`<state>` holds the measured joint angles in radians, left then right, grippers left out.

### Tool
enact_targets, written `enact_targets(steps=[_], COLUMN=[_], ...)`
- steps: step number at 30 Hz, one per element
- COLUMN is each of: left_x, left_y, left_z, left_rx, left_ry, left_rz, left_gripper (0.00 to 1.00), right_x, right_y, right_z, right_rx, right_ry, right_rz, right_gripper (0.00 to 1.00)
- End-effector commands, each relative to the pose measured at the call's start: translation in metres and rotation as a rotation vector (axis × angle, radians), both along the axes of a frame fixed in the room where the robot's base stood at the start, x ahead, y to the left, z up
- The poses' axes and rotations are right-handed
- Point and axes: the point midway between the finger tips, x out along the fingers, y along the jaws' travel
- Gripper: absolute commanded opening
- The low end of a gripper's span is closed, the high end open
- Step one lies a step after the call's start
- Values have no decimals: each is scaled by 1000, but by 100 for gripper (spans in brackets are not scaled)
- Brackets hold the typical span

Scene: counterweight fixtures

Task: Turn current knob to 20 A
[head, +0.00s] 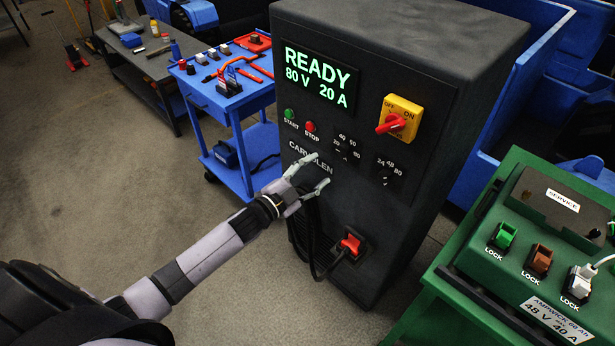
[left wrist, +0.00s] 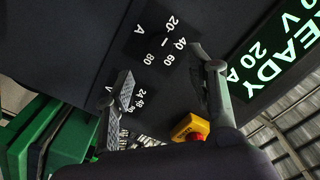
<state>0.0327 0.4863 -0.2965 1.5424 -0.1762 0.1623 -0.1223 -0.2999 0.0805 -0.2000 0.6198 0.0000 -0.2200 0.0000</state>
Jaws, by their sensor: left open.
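The dark charger cabinet (head: 440,75) carries a display (head: 319,77) reading READY, 80 V, 20 A. The black current knob (head: 346,152) sits below it, with 20, 40, 60 and 80 around it. In the left wrist view the current knob (left wrist: 164,41) shows a short white mark; its exact pointing is hard to tell. The voltage knob (head: 385,176), marked 24, 48, 80, is lower right. My left gripper (head: 320,171) is open and empty, below and left of the current knob and apart from it. My right gripper is out of view.
A yellow switch with a red handle (head: 391,124) and a red plug (head: 350,244) are on the cabinet front. START (head: 289,113) and STOP (head: 310,126) buttons are left of the knob. A green bench (head: 477,257) stands right, a blue cart (head: 221,101) left.

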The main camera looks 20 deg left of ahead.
Motion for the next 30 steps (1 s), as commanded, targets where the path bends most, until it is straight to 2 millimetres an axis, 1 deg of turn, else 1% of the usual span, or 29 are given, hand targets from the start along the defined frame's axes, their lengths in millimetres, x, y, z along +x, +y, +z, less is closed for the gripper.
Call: enact_targets(steps=[1,3,7,22,24,26,29,30], left_x=[-7,-14,-21,-22,-22,-23,-29,-34], left_y=[3,5,8,8,9,11,21,26], left_z=[-1,-1,0,0,-3,-12,-51,-73], left_rx=[0,-1,0,0,-1,-6,-25,-35], left_ry=[2,0,-1,-1,5,27,110,160], left_rz=[0,0,-1,1,3,14,59,84], left_gripper=[50,50,50,50,50,50,50,50], right_x=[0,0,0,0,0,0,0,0], right_y=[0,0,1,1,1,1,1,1], right_z=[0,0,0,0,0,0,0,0], right_rx=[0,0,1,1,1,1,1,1], right_ry=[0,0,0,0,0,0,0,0], right_rz=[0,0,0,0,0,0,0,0], right_gripper=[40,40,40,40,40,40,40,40])
